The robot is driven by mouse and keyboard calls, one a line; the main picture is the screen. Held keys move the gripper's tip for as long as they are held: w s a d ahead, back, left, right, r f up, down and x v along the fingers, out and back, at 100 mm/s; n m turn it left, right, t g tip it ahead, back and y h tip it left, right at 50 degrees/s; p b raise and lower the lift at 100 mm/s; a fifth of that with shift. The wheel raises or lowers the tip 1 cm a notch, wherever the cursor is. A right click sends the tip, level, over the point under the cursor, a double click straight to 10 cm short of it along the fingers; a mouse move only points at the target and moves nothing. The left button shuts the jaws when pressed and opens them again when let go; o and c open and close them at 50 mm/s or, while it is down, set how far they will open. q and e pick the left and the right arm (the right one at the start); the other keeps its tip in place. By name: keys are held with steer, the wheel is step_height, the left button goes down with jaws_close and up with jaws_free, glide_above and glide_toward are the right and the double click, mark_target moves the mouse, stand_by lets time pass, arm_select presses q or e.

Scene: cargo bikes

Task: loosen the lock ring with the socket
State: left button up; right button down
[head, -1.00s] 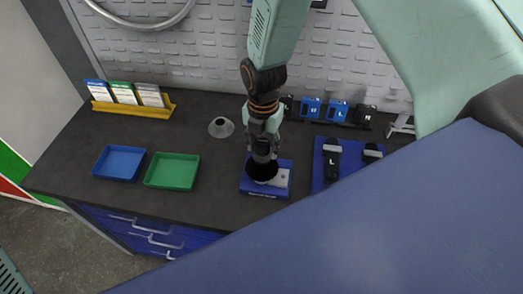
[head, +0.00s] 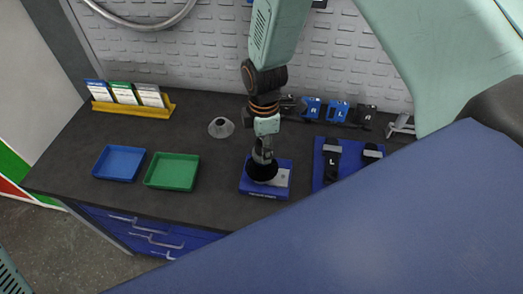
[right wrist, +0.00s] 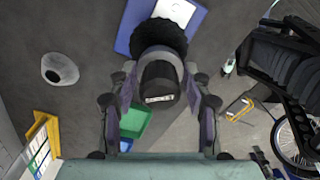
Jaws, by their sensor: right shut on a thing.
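My right gripper (head: 263,153) reaches down from above and points at a dark round toothed part (head: 262,173) on a blue stand (head: 267,193). In the right wrist view its two fingers (right wrist: 160,92) are closed around the sides of the socket (right wrist: 160,82), a dark cylinder with a pale label. The socket's far end meets the middle of the toothed part (right wrist: 158,36); I cannot tell how fully it is seated. The lock ring is hidden beneath the socket. My left gripper is not in view.
A grey cone-shaped part (head: 221,127) stands left of the stand. A blue tray (head: 119,163) and a green tray (head: 172,171) lie farther left. A blue board (head: 320,165) with pedals lies to the right. A yellow card rack (head: 133,108) and several small holders are at the back.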

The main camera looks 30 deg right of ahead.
steer(key=m, duration=0.5)
steer(key=shift+s, duration=0.1)
steer(key=shift+m, duration=1.1)
steer(key=shift+f+b, duration=0.55)
steer(key=shift+f, duration=0.35)
stand_by(0.5)
steer(key=c, duration=1.2)
jaws_free()
jaws_close()
